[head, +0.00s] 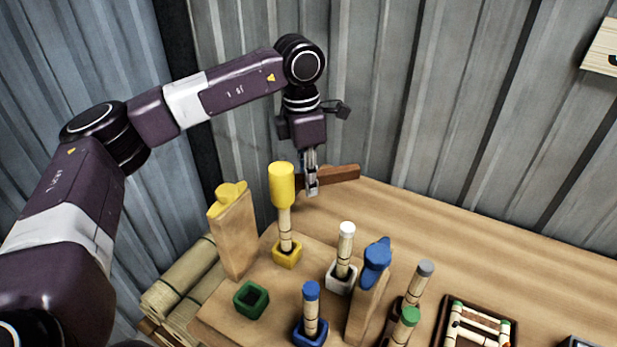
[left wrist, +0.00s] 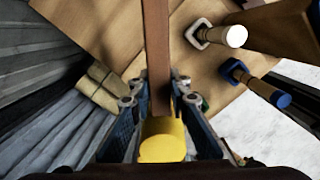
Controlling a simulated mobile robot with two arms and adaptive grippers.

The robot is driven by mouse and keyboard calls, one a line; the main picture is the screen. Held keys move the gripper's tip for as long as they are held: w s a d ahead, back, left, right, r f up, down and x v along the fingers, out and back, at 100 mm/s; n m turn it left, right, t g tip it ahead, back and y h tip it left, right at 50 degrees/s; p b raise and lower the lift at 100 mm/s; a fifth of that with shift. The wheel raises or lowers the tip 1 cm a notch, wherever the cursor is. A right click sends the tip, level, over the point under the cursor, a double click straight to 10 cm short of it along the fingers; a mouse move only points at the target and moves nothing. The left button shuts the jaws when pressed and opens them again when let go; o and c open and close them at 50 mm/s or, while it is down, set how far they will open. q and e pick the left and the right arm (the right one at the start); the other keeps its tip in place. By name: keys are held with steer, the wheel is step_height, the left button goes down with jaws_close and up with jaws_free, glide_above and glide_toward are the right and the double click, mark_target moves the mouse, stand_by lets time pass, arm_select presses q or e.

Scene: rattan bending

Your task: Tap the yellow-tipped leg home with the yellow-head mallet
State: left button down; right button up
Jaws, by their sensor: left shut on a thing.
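My left gripper (head: 312,186) is shut on the brown handle (head: 343,175) of the yellow-head mallet. The mallet's yellow head (head: 281,180) is directly above the bamboo leg (head: 285,228), which stands upright in the yellow socket (head: 287,256). The head hides the leg's tip, and I cannot tell whether they touch. In the left wrist view the yellow head (left wrist: 163,140) lies between the gripper's fingers (left wrist: 158,98), with the handle (left wrist: 157,45) running away to the top. My right gripper is not in view.
Legs with white (head: 346,240), blue (head: 311,300), grey (head: 424,270) and green (head: 408,320) tips stand nearby. The green socket (head: 251,300) is empty. The bench (head: 460,240) is clear at back right.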

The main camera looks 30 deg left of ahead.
arm_select(q)
steer(key=shift+r+p, duration=1.1)
steer(key=shift+r, duration=0.8)
steer(key=shift+f, duration=0.1)
steer(key=shift+f+b, duration=0.3)
steer(key=shift+b, duration=0.05)
